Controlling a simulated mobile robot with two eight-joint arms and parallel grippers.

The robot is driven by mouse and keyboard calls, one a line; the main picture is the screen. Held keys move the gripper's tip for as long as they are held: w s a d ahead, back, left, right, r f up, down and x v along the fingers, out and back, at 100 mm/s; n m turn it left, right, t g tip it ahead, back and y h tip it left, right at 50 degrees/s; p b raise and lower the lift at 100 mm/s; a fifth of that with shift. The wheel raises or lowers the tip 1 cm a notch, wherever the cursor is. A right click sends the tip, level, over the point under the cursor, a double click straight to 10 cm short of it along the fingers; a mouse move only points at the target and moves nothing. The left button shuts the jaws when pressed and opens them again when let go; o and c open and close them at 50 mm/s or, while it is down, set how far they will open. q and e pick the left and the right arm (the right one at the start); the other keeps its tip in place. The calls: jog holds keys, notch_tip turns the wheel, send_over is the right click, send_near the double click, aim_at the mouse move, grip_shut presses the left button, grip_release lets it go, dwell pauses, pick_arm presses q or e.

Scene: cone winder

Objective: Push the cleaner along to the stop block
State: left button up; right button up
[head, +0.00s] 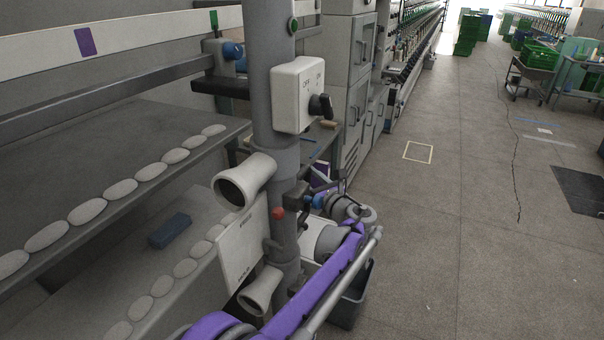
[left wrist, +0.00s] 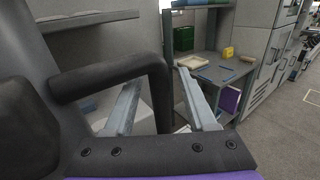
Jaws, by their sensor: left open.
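The cleaner (head: 273,150) looks to be the upright grey pipe with a white switch box (head: 298,95), flared nozzles and a pale plate, beside the rail (head: 110,88) in the head view. A dark block (head: 221,87) sits at the rail's end by the pipe; I cannot tell whether it is the stop block. My purple left arm reaches up from the bottom, right of the pipe. My left gripper (left wrist: 159,78) is open in the left wrist view; a dark bent bar shows between its fingers, and contact cannot be told. My right gripper is not in view.
Shelves with rows of pale ovals and a blue block (head: 170,230) lie at left. A grey bin (head: 350,300) stands by the pipe's foot. Cabinets (head: 352,90) stand behind. The floor at right is open, with green crates (head: 467,35) far back.

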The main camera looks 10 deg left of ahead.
pick_arm(q)
jog(key=b+v, duration=0.1)
jog(key=v, duration=0.7)
